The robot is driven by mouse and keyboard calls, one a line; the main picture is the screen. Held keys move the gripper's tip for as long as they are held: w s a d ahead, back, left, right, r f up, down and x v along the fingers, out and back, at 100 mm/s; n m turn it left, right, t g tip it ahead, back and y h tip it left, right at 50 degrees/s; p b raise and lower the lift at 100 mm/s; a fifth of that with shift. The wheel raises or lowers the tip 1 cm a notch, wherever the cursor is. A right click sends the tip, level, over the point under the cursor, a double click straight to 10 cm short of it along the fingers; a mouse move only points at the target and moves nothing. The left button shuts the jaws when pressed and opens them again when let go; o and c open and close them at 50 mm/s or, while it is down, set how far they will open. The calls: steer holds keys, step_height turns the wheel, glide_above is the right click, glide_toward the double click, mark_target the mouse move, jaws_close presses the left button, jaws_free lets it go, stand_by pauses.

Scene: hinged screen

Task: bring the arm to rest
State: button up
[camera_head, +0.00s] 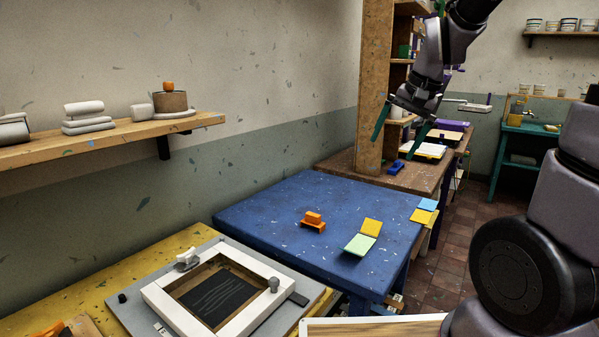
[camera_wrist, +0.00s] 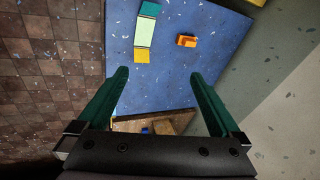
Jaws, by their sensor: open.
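My gripper (camera_head: 401,138) is raised in the air at the upper right of the head view, in front of a wooden shelf post. Its two green fingers are spread wide with nothing between them. In the wrist view my gripper (camera_wrist: 158,76) is also open, with the blue table (camera_wrist: 180,85) far below it. The hinged screen (camera_head: 259,302), a white frame around a dark panel, lies on a grey board at the lower left, well away from my gripper.
A wooden shelf post (camera_head: 374,95) rises close beside my gripper. A wall shelf (camera_head: 95,142) is at left. Tiled floor (camera_head: 455,235) is clear at right.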

steer(key=s+d+r+t, duration=0.1)
steer(key=s+r, duration=0.3)
steer(key=s, duration=0.2)
steer(key=s+d+r+n+t, duration=0.1)
steer(key=s+r+t, duration=0.1)
steer(key=s+r, duration=0.2)
steer(key=s, duration=0.3)
steer(key=shift+d+r+h, duration=0.25)
steer(key=shift+r+h, duration=0.1)
steer(key=shift+h, duration=0.05)
